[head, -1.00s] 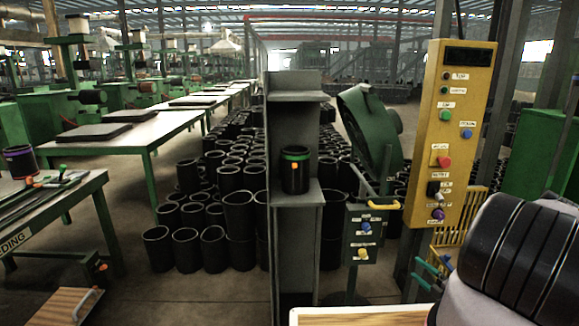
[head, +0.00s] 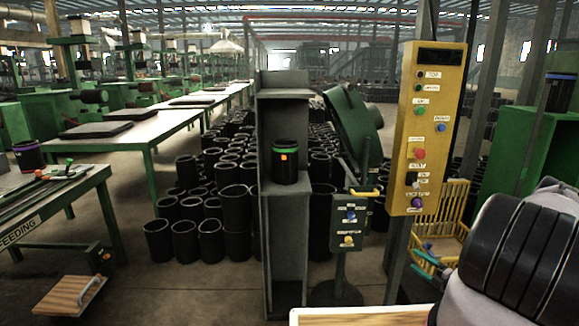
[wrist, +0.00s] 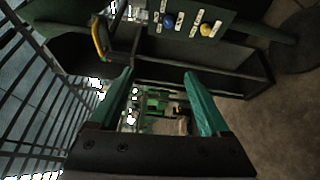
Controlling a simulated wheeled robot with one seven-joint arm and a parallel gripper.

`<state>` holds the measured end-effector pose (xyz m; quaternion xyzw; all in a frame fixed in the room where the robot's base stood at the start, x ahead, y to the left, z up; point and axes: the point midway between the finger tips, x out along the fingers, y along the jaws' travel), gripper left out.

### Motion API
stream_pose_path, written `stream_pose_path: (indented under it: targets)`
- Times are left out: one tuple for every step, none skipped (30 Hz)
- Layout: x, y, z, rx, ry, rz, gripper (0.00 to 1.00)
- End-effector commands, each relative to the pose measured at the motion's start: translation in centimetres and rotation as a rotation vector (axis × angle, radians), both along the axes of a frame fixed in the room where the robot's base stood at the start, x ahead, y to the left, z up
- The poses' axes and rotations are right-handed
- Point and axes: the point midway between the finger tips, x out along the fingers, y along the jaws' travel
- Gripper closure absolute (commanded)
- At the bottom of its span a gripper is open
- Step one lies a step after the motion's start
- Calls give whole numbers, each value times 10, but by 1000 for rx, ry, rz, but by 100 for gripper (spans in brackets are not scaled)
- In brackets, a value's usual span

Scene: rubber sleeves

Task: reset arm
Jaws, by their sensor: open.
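My gripper (wrist: 158,75) shows in the wrist view with two teal fingers spread apart and nothing between them. In the head view its teal fingers (head: 424,262) show at the lower right, in front of the yellow basket (head: 443,222). My dark, ribbed arm fills the lower right corner. A black sleeve with a green band and an orange mark (head: 290,160) stands upright on the grey shelf stand (head: 284,230), well away from my gripper. Another black sleeve (head: 28,156) stands on the green table at the left.
A yellow control panel (head: 431,140) and a small button box (head: 349,222) stand at the centre right. The button box also shows in the wrist view (wrist: 190,20). Many black sleeves (head: 196,190) stand on the floor behind the shelf.

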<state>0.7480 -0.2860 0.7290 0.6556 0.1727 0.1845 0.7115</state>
Motion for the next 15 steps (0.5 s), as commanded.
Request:
stream_pose_path:
  targets:
    - [3,2,8,-19,-7,20,20]
    - [5,2,12,-32,-14,32,20]
    - [7,4,18,-50,-20,48,20]
    - [9,4,23,-67,-28,63,20]
    - [11,6,29,-82,-34,77,20]
    - [14,8,37,-106,-45,101,20]
    - [16,10,44,-124,-53,119,20]
    - [18,11,51,-145,-62,137,20]
    - [21,14,60,-175,-76,165,20]
    - [23,17,68,-198,-86,187,20]
    - [25,20,77,-221,-97,209,20]
    - [28,23,89,-257,-115,241,20]
    - [30,27,99,-286,-129,268,20]
    - [32,31,109,-318,-144,298,20]
    - [35,36,126,-365,-169,340,20]
